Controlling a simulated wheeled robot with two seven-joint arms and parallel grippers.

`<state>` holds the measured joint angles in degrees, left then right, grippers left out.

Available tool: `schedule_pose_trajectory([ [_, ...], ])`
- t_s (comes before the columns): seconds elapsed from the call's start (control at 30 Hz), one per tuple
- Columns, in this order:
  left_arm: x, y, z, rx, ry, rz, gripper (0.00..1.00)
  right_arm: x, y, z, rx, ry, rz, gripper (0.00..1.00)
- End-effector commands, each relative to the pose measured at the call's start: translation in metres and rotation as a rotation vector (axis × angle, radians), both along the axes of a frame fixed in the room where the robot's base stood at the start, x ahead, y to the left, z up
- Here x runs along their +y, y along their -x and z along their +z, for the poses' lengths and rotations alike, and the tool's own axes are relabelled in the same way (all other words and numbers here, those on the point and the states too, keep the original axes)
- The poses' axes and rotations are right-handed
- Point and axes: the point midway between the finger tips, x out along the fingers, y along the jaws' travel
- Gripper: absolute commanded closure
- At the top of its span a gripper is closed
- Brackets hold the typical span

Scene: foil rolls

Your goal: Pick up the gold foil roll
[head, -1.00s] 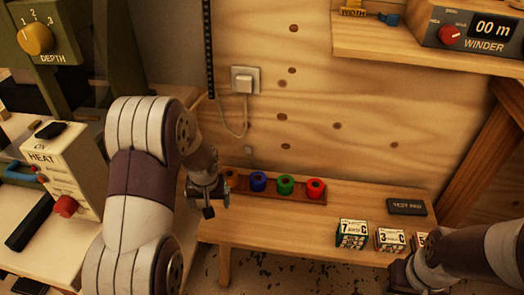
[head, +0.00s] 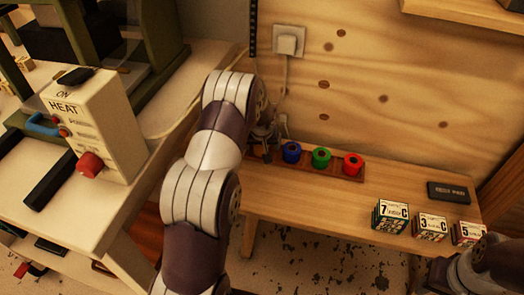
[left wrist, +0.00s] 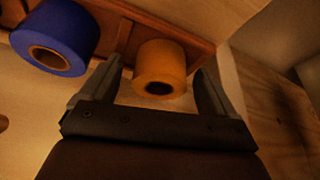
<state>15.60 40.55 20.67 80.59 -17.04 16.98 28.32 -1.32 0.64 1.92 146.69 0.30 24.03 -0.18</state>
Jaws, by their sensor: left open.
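The gold foil roll (left wrist: 172,58) shows in the left wrist view, on a reddish-brown wooden rack (left wrist: 196,48). My left gripper (left wrist: 158,72) is open, with one finger on either side of the roll. The roll's near end with its dark core hole faces the camera; I cannot tell whether the fingers touch it. In the head view the left gripper (head: 264,148) is at the rack's left end, partly behind my arm, and the gold roll is hidden there. My right gripper (head: 438,277) is at the bottom right, its jaws unclear.
Blue (head: 291,152), green (head: 321,158) and red (head: 353,164) rolls stand along the rack on the bench (head: 320,200). Printed boxes (head: 390,216) and a dark pad (head: 448,192) lie to the right. A heat unit (head: 98,125) stands at left.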

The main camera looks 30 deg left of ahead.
Motion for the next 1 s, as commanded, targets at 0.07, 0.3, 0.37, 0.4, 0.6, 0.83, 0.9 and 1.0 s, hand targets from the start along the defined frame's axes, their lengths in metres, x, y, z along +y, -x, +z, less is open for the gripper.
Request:
schedule_pose_trajectory([
  [0.07, 0.001, -0.002, -0.004, -0.002, -0.001, 0.000, 0.11, 0.000, 0.000, -0.002, -0.001, 0.000, 0.000, 0.57],
  [0.3, 0.001, -0.002, -0.003, -0.001, 0.000, 0.000, 0.27, 0.000, 0.000, -0.001, -0.001, 0.000, 0.000, 0.57],
  [0.37, 0.001, -0.002, -0.003, -0.001, 0.000, 0.000, 0.46, 0.000, 0.000, -0.001, -0.001, 0.000, 0.000, 0.57],
  [0.4, 0.001, -0.002, -0.003, -0.001, 0.000, 0.000, 0.59, 0.000, 0.000, -0.001, -0.001, 0.000, 0.000, 0.57],
  [0.6, 0.001, -0.002, -0.003, -0.002, -0.001, 0.000, 0.70, 0.000, 0.000, -0.001, -0.001, 0.000, 0.000, 0.57],
  [0.83, 0.001, -0.003, 0.009, -0.004, -0.001, 0.001, 0.70, 0.000, 0.000, 0.006, -0.001, 0.000, 0.000, 0.57],
  [0.9, 0.001, -0.003, 0.020, -0.004, -0.001, 0.000, 0.70, 0.000, 0.000, 0.012, -0.001, 0.000, 0.000, 0.57],
  [1.0, 0.001, -0.003, 0.040, -0.004, -0.001, 0.000, 0.70, 0.000, 0.000, 0.023, -0.001, 0.000, 0.000, 0.57],
])
